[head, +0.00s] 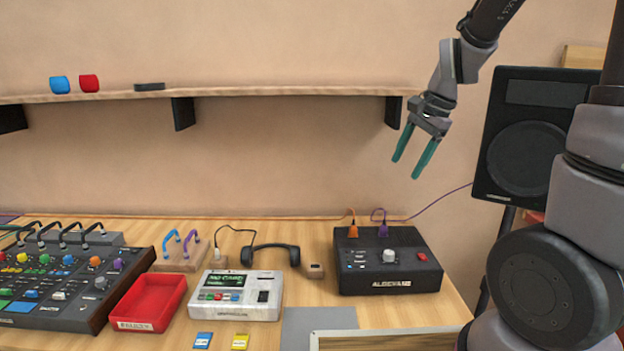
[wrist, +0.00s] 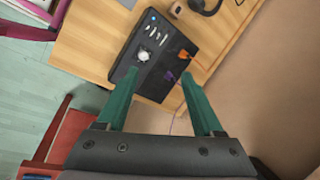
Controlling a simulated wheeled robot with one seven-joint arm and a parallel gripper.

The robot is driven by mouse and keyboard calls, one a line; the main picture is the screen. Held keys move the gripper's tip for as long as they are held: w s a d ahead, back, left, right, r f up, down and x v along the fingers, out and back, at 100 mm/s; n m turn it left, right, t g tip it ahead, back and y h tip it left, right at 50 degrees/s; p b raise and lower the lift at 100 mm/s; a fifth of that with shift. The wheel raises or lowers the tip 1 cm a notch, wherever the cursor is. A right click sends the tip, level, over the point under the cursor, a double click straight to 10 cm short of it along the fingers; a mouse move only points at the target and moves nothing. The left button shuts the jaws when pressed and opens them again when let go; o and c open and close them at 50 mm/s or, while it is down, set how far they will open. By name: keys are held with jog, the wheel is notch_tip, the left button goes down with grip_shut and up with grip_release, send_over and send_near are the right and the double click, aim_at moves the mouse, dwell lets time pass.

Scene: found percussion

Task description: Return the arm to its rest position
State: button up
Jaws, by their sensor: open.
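My gripper (head: 416,163) has two green fingers spread apart with nothing between them. In the wrist view the open fingers (wrist: 155,97) point down toward the table, and the black box (wrist: 150,58) shows beyond the fingertips. My gripper touches nothing that I can see.
A black speaker (head: 530,140) stands close to my arm at the right. The table (head: 320,295) holds a mixer (head: 60,285), red tray (head: 148,303), white device (head: 237,295) and headphones (head: 270,248). Air above the table is clear.

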jog(key=s+d+r+n+t+h, duration=0.1)
jog(key=s+d+r+n+t, duration=0.1)
jog(key=s+r+n+t, duration=0.2)
jog(key=s+r+n, duration=0.3)
jog(key=s+r, duration=0.5)
jog(key=s, duration=0.1)
jog(key=shift+s+n+t, duration=0.3)
jog(key=shift+n, duration=0.1)
